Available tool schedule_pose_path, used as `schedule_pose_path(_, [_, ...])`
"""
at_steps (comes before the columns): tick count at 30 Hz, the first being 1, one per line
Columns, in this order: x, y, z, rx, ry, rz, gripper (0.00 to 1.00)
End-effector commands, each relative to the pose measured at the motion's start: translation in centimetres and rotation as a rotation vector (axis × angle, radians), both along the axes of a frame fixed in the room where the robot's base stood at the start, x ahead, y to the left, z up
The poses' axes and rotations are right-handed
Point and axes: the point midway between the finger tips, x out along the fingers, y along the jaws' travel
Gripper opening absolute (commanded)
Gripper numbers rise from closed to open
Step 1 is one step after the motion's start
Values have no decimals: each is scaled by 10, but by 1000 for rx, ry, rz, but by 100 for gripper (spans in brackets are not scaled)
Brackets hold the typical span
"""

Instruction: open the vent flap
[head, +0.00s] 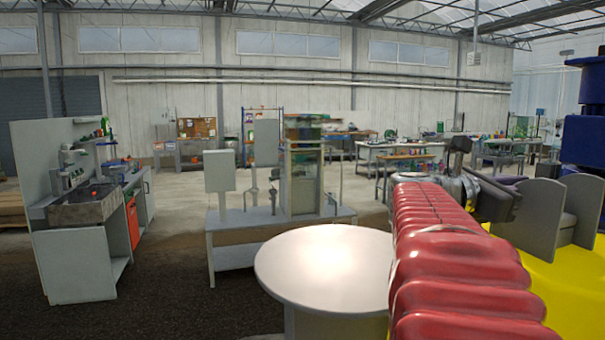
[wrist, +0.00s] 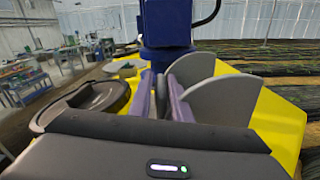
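No vent flap can be made out in either view. A fertigation skid with a grey bench (head: 283,222) stands beyond the round table in the head view. It carries a pale grey box (head: 220,170) on a post and a tall shelved cabinet (head: 302,185); details on them are too small to tell. My gripper (wrist: 162,84) shows in the wrist view with two dark fingers with purplish inner sides, a narrow gap between them and nothing held. It points back over my yellow base, far from the skid. In the head view my red-sleeved arm hides part of the right side.
A round white table (head: 328,262) stands close in front, between me and the skid. A sink bench (head: 85,205) stands at the left. Several workbenches (head: 400,152) stand farther back. Floor is free between the sink bench and the skid.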

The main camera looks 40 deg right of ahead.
Motion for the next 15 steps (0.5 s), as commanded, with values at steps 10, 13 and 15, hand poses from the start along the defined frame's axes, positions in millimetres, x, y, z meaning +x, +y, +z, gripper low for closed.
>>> schedule_pose_path(10, [1,0,0,-1,0,4,0])
schedule_pose_path(13, [1,0,1,-1,0,5,0])
schedule_pose_path(15, [2,0,1,-1,0,5,0])
